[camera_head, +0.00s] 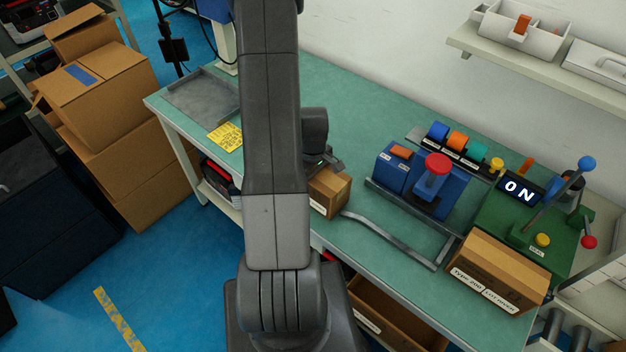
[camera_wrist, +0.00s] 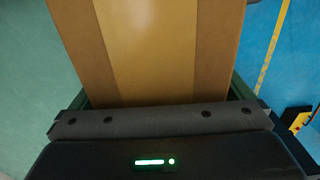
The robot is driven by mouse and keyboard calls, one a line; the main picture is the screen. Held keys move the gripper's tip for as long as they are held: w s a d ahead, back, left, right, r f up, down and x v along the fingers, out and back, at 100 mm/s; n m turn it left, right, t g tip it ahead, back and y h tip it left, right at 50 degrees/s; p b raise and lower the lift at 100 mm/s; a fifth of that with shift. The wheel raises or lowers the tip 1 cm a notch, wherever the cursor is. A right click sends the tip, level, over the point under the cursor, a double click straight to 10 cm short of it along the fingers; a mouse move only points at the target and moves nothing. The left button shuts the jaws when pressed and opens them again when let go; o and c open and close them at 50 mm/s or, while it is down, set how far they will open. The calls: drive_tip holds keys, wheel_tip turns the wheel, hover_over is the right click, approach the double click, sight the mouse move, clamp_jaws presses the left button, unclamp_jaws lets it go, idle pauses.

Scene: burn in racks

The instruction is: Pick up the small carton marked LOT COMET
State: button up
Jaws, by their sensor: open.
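A small brown carton (camera_head: 333,190) sits near the front edge of the green bench, partly hidden behind my arm. A white label shows on its front side, but its lettering is too small to read, so I cannot confirm LOT COMET. In the wrist view the top of a brown carton (camera_wrist: 150,50), with a lighter tape band, fills the upper middle. My gripper (camera_wrist: 158,115) is open, close over that carton's near end. In the head view the gripper is just above and behind the small carton, mostly hidden by my arm. I cannot tell whether the fingers touch it.
A larger carton (camera_head: 500,268) labelled TYPE 200 stands at the bench's right. A blue fixture (camera_head: 425,190) with a red knob and a green station (camera_head: 530,235) reading ON with levers stand behind. A grey tray (camera_head: 203,95) and yellow note (camera_head: 226,136) lie left.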

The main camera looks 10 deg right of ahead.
drive_tip(key=c, duration=1.3)
drive_tip(key=shift+c, duration=1.1)
drive_tip(key=shift+r, duration=0.2)
